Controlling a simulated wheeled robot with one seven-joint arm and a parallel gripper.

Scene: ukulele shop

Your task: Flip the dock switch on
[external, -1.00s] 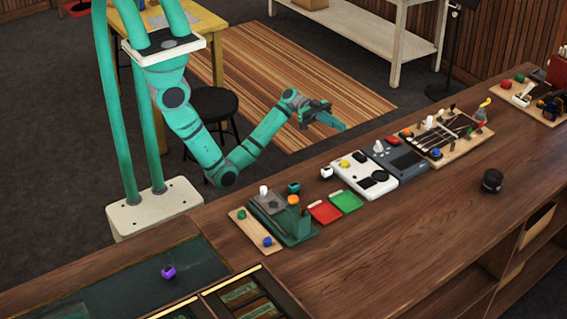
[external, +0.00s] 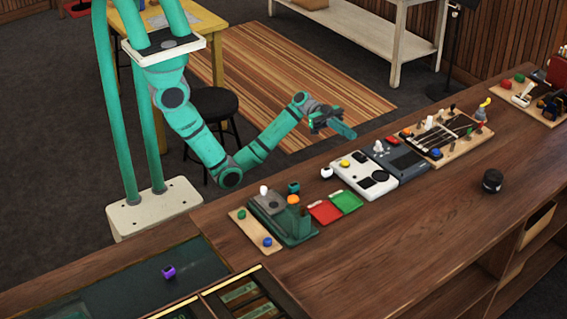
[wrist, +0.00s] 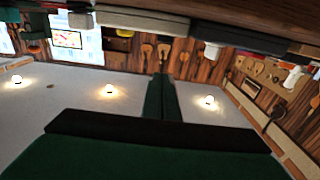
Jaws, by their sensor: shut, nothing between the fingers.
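My gripper (external: 347,131) is shut and empty, held in the air behind the counter's far edge. A green device (external: 283,218) with white and orange knobs stands further left. I cannot tell which part is the dock switch or its position.
A white panel unit (external: 352,182), red pad (external: 325,212) and green pad (external: 346,201) lie on the wooden counter (external: 400,230). A board with wires and knobs (external: 447,143) is further right. A black round jar (external: 492,181) stands near the front. The counter's middle front is clear.

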